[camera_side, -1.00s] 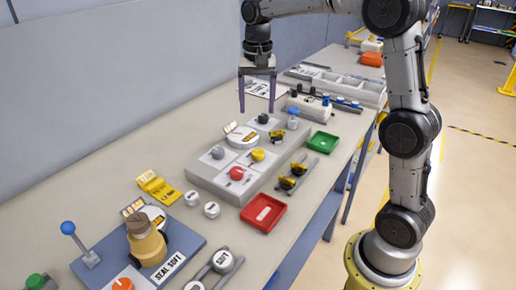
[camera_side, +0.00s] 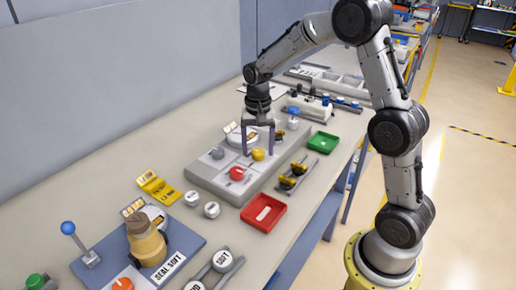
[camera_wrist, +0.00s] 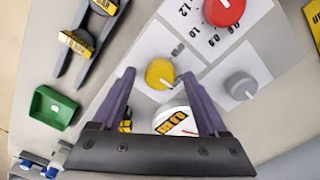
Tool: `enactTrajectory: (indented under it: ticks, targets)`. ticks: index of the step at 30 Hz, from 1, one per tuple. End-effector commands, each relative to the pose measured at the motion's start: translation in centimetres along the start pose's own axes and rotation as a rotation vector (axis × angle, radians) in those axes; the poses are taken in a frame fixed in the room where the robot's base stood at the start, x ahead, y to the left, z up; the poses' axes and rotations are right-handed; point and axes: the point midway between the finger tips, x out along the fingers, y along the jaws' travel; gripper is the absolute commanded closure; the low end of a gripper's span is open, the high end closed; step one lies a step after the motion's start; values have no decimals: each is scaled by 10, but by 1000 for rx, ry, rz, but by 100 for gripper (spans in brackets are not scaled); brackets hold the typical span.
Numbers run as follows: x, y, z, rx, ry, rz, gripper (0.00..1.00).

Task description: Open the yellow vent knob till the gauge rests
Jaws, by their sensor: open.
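The yellow vent knob (camera_side: 258,154) sits on a pale square of the grey raised panel (camera_side: 208,180). In the wrist view the yellow knob (camera_wrist: 159,73) shows between my fingertips, with a small light mark on its lower right. My gripper (camera_side: 258,153) is open, pointing down at the knob with one finger on each side. I cannot tell whether the fingers touch it. In the wrist view my gripper (camera_wrist: 159,75) spans the knob. The white round gauge (camera_wrist: 172,119) with a yellow label is partly hidden behind my gripper; its needle cannot be read.
A red knob (camera_side: 237,173) and a grey knob (camera_side: 217,152) stand close by on the same panel. A red tray (camera_side: 250,216) and a green tray (camera_side: 323,142) lie in front and to the right. Black-and-yellow parts (camera_side: 287,183) rest on a rack nearby.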

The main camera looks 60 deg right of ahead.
Motion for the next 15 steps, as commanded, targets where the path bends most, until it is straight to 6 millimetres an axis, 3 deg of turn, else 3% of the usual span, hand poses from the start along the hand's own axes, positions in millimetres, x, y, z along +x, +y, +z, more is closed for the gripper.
enactTrajectory:
  ticks: [10, 11, 15]
  targets:
    - [5, 0, 0, 0, 0, 0, 24]
    - [5, 0, 0, 0, 0, 0, 25]
    - [5, 0, 0, 0, 0, 0, 50]
